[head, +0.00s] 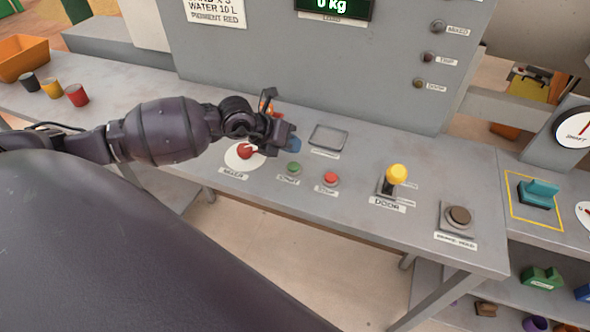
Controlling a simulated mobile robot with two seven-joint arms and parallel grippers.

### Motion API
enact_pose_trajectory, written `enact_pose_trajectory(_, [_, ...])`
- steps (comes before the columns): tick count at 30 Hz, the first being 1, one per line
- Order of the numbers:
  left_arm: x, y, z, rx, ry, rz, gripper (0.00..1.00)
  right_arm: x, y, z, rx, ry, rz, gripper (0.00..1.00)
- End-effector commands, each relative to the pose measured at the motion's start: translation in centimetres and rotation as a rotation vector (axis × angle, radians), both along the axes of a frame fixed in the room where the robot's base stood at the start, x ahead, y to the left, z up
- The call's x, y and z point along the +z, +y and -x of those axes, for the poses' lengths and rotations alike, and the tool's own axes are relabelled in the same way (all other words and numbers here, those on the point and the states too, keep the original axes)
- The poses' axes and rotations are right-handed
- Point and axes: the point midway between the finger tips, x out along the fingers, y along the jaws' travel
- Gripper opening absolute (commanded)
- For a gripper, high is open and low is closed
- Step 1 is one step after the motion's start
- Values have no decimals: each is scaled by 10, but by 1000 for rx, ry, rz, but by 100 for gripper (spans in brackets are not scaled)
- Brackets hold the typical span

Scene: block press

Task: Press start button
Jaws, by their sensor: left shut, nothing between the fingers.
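The green start button (293,168) sits on the grey console top, with a label reading START just in front of it. The red stop button (330,178) is to its right. My left gripper (275,142) is shut and empty. In the picture it is above and a little left of the green button, with a visible gap between them. The green button is not covered. My right gripper is not in view.
A red mixer knob (246,152) on a white disc is left of the green button. A yellow-topped door lever (396,176) and a brown button (458,216) are to the right. An empty shallow tray (328,138) lies behind. Small pots stand far left.

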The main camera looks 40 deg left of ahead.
Motion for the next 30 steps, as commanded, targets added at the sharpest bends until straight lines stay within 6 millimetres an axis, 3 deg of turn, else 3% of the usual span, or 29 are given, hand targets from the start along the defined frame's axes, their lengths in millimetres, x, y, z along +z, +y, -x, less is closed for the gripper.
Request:
enact_pose_trajectory(1, [-11, 0, 1, 1, 5, 1, 0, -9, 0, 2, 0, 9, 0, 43])
enact_pose_trajectory(9, [-28, 0, 0, 1, 2, 0, 0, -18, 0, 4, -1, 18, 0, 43])
enact_pose_trajectory(30, [-28, 0, 0, 0, 0, 0, 0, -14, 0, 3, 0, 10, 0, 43])
